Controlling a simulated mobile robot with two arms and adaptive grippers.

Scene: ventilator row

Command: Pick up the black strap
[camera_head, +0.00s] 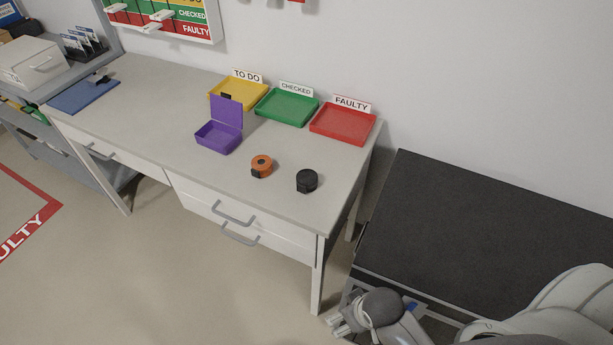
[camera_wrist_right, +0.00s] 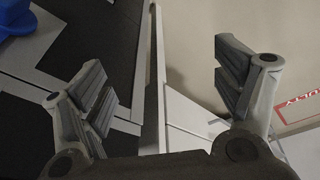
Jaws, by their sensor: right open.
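The black strap (camera_head: 307,181) is a small rolled coil on the light grey table (camera_head: 180,122), near its front right corner. My right gripper (camera_head: 338,324) is low at the bottom of the head view, below and in front of the table's right end, well apart from the strap. In the right wrist view my right gripper (camera_wrist_right: 162,85) has its two fingers spread wide with nothing between them. The strap is not seen in that view. My left gripper is not in view.
An orange coil (camera_head: 261,166) lies left of the black strap. An open purple box (camera_head: 219,136) and yellow (camera_head: 238,94), green (camera_head: 287,107) and red (camera_head: 343,124) trays stand behind. A dark-topped surface (camera_head: 480,225) is right of the table. The tabletop around the strap is clear.

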